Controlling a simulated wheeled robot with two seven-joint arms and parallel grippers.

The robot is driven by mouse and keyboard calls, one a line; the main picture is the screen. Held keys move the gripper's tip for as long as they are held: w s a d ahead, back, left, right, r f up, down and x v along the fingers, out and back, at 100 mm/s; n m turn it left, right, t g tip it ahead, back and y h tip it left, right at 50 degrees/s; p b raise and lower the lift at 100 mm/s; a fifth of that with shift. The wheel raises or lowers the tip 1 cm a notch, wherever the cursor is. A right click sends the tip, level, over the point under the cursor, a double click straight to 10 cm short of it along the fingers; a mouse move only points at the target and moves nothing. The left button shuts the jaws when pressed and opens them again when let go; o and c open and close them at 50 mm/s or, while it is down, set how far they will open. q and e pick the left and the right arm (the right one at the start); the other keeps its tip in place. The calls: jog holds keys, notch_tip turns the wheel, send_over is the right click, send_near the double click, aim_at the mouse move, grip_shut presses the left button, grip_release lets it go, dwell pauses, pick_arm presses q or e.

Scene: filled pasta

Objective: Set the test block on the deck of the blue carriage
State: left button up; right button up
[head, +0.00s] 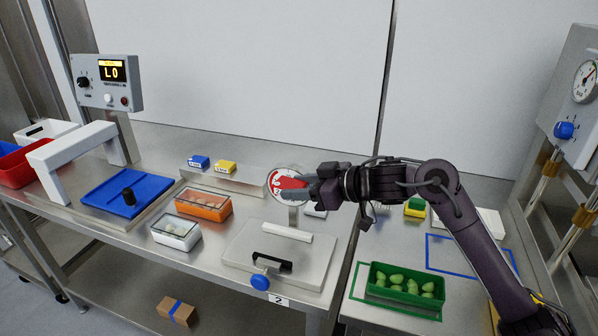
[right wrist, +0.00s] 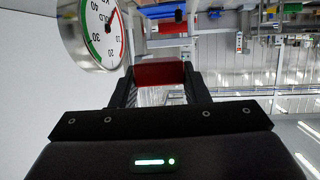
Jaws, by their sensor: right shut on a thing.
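The blue carriage (head: 128,192) is a flat blue plate with a black knob (head: 128,196) on its deck, at the left in the head view, just in front of a white arch (head: 75,150). My right gripper (head: 312,186) is shut on a red block (head: 290,183), which I take to be the test block. The block also shows between the fingers in the right wrist view (right wrist: 160,73). The gripper holds it in front of a round dial (head: 274,176), well to the right of the carriage. My left gripper is not in view.
Blue (head: 198,162) and yellow (head: 226,167) blocks sit on a back ledge. An orange tray (head: 203,208) and a white tray (head: 175,235) stand between the carriage and a steel plate with a black handle (head: 272,261). A green tray (head: 403,297) of green pieces is at right.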

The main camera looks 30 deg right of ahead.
jog(key=s+a+f+m+t+h, duration=0.1)
jog(key=s+a+f+m+h, duration=0.2)
jog(key=s+f, duration=0.6)
jog(key=s+a+f+m+t+h, duration=0.1)
jog(key=s+a+f+m+h, duration=0.2)
jog(key=s+a+f, duration=0.4)
notch_tip(320, 180, down, 2)
jog(key=shift+s+a+f+m+h, duration=0.15)
jog(key=shift+s+m+h, duration=0.25)
jog(key=shift+s+h, duration=0.5)
jog(key=shift+s+a, duration=0.1)
